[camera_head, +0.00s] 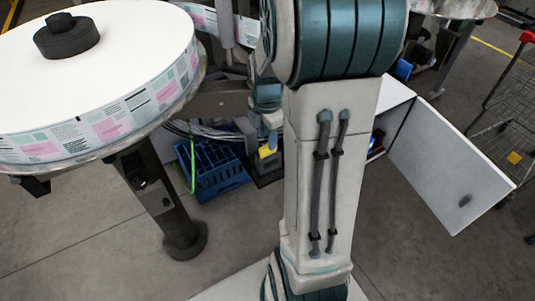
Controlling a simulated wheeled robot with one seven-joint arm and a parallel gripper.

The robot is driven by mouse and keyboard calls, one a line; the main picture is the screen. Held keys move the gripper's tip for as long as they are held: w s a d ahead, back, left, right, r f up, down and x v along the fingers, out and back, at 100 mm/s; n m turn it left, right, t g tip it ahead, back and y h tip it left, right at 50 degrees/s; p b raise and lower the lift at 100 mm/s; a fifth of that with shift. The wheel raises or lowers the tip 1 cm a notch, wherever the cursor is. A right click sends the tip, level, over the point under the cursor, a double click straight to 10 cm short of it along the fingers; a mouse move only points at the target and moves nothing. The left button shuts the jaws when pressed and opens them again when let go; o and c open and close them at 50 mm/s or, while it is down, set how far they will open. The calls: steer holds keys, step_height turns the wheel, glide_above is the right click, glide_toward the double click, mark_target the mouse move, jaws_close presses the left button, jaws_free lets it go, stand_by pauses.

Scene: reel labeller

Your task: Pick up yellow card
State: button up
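A small yellow piece (267,152), which may be the yellow card, shows low in the middle of the view, just left of my arm's upright link. My gripper (271,138) points down directly above it, and the two look very close or touching. I cannot tell whether the fingers are open or closed on it. Part of the gripper and the area to its right are hidden behind my arm. Another yellow patch (514,158) is on the shopping cart at the far right.
A large label reel (120,110) on a round table fills the upper left, with a dark post below. A blue crate (215,172) and cables lie left of the gripper. A white cabinet door (445,165) stands open at right. Foreground floor is clear.

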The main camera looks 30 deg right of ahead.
steer(key=f, duration=0.4)
steer(key=shift+d, duration=0.2)
jaws_close()
step_height(320, 180, up, 17)
steer(key=p, duration=0.5)
stand_by(0.8)
